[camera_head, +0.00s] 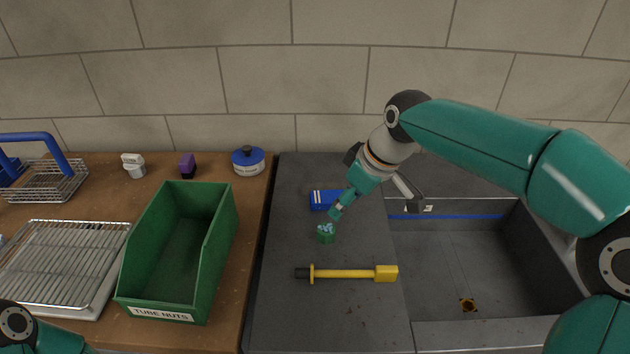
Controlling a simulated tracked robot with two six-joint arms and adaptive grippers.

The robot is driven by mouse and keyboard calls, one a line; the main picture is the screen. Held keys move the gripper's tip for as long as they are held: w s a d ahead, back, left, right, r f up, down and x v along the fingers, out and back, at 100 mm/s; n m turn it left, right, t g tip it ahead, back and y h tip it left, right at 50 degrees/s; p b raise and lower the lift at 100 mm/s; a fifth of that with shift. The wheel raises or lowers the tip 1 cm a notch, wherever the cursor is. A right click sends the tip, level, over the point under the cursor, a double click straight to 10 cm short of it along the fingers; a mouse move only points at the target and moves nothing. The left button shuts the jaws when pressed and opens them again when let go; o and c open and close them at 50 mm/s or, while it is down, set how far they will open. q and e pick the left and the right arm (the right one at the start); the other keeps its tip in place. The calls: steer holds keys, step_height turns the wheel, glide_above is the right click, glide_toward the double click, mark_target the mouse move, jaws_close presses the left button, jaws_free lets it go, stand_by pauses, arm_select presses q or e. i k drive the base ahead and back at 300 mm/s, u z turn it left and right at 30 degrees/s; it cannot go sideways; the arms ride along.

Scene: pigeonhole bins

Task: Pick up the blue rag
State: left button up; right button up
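A blue rag (322,199) with white stripes lies on the dark grey bench section, near its middle. Its right end is partly hidden behind my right arm. My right gripper (336,212) points down and left, just at the right edge of the rag in the picture. Its fingers are too small and overlapped to tell whether they are open or touch the rag. A small green item (326,235) with a light blue top shows just below it. Only a part of my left arm shows at the lower left corner, and its gripper is out of view.
A yellow-handled tool (345,273) lies in front of the rag. A green bin (126,285) marked TUBE NUTS, a wire-rack tray (60,265), a blue-lidded pot (248,161), a purple block (187,166) and a wire basket (55,185) stand left. A grey basin (440,260) lies right.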

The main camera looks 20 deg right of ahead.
mark_target(320, 200)
steer(key=k, duration=1)
